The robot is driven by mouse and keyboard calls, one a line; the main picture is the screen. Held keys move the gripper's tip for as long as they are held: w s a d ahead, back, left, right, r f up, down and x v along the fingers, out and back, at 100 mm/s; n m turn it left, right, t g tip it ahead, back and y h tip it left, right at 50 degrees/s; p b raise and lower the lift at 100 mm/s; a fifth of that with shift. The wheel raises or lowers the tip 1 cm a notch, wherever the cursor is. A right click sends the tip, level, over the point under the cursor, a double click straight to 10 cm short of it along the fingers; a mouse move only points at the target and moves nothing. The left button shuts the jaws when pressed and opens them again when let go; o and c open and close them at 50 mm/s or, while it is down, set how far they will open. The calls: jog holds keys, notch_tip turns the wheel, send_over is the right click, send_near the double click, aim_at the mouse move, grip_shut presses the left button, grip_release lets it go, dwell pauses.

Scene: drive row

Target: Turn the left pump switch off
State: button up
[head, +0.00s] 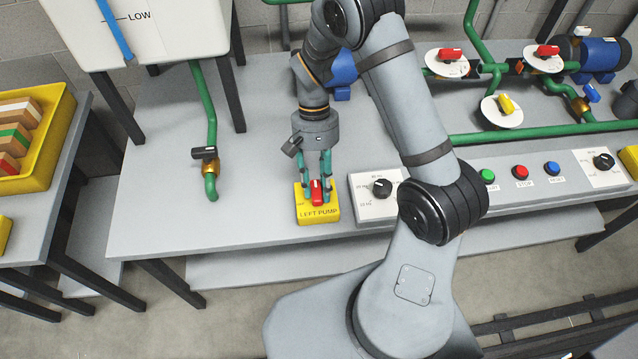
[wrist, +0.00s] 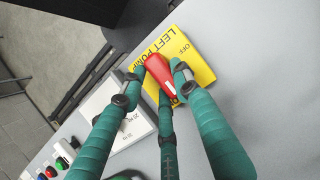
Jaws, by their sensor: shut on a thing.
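The left pump switch is a yellow box (head: 318,212) labelled LEFT PUMP, on the front part of the grey bench in the head view. It carries a red handle (head: 317,191). My gripper (head: 321,182) points down over the box, with its green fingers around the red handle. In the wrist view the fingers (wrist: 162,76) close on the red handle (wrist: 160,72), and the word OFF shows near one edge of the yellow box (wrist: 196,60). Part of the box face and its other lettering are hidden by the fingers.
A white panel with a black knob (head: 382,188) stands just right of the yellow box. A green pipe with a black-handled valve (head: 205,154) is to the left. Farther right are coloured push buttons (head: 521,172). The bench between valve and box is clear.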

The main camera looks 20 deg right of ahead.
jog(key=shift+n, duration=0.3)
jog(key=n, duration=0.2)
jog(key=n+h, duration=0.1)
jog(key=shift+w+a+n+h, duration=0.15)
jog(key=shift+n+h, duration=0.15)
jog(key=shift+n, duration=0.1)
jog(key=n+h, duration=0.1)
jog(key=n, duration=0.3)
jog(key=shift+w+a+n+h, duration=0.1)
jog(key=shift+a+n+h, duration=0.05)
jog(key=shift+n+h, duration=0.2)
jog(key=n, duration=0.2)
jog(key=n+t+h, duration=0.1)
jog(key=n, duration=0.1)
jog(key=shift+a+t, duration=0.2)
jog(key=shift+t, duration=0.1)
jog(key=shift+a+n+t+h+b, duration=0.1)
jog(key=shift+n+t+h+b, duration=0.25)
jog(key=shift+n, duration=0.85)
jog(key=shift+a+n+t+h+b, duration=0.15)
jog(key=shift+n+t, duration=0.3)
jog(key=shift+n, duration=0.7)
jog(key=shift+d, duration=0.1)
jog(key=o, duration=1.2)
jog(key=shift+c, duration=0.2)
